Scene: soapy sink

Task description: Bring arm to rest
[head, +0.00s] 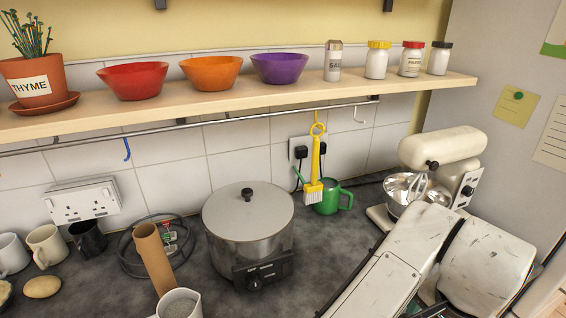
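My arm (420,255) shows at the lower right as scuffed white links with dark edges. It is bent, and its links run out of the bottom of the picture. It covers part of the counter and overlaps the lower part of the stand mixer in this view. My gripper is not in view, so whether it is open or holds anything cannot be seen.
A lidded steel cooker (248,230) stands mid-counter. A green mug (334,200) and cream stand mixer (443,150) stand to its right. A cardboard tube (153,258) and pale jug (180,303) are left. A shelf (240,96) with bowls and jars hangs above.

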